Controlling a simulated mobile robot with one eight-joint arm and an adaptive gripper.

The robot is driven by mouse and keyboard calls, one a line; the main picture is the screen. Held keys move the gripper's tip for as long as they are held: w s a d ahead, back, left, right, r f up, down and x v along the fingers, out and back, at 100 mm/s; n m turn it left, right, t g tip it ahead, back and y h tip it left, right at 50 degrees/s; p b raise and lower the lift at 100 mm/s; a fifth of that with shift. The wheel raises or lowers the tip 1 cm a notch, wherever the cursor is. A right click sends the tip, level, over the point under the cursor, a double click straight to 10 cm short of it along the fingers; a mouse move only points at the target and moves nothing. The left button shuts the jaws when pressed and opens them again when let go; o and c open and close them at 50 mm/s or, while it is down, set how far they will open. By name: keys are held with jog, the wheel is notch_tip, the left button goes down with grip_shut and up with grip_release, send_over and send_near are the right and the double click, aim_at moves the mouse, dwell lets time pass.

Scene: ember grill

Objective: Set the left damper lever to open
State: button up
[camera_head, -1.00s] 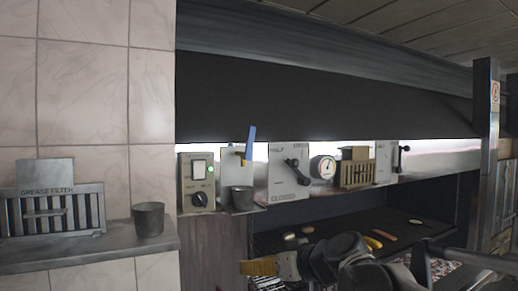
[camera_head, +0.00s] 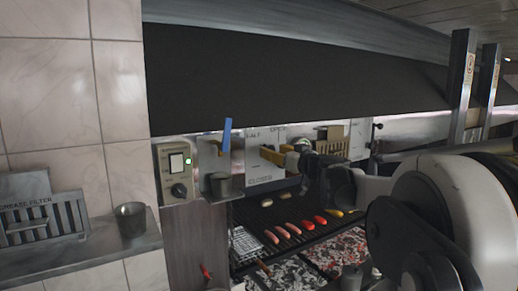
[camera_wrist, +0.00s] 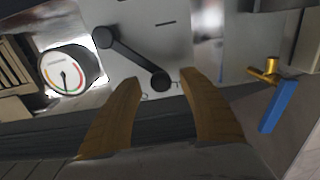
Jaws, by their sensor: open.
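The left damper lever (camera_wrist: 132,58) is a black bar with a round end at each side, on a pale plate (camera_head: 263,142). The plate's labels in the head view include one at its upper left, OPEN at its upper right and CLOSED at the bottom. My gripper (camera_wrist: 160,77) is open, its two tan fingers either side of the lever's lower round end in the wrist view. I cannot tell whether they touch it. The other end lies up and left there, outside the fingers. In the head view my gripper (camera_head: 274,157) hides the lever.
A round gauge (camera_wrist: 70,76) sits close beside the plate. A blue-handled valve (camera_head: 227,135) is on the other side, above a dark cup (camera_head: 221,185). A switch box (camera_head: 176,172) is further left. Sausages and peppers lie on the grill (camera_head: 285,235) below.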

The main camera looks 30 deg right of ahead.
jog(key=shift+w, duration=0.95)
grip_shut()
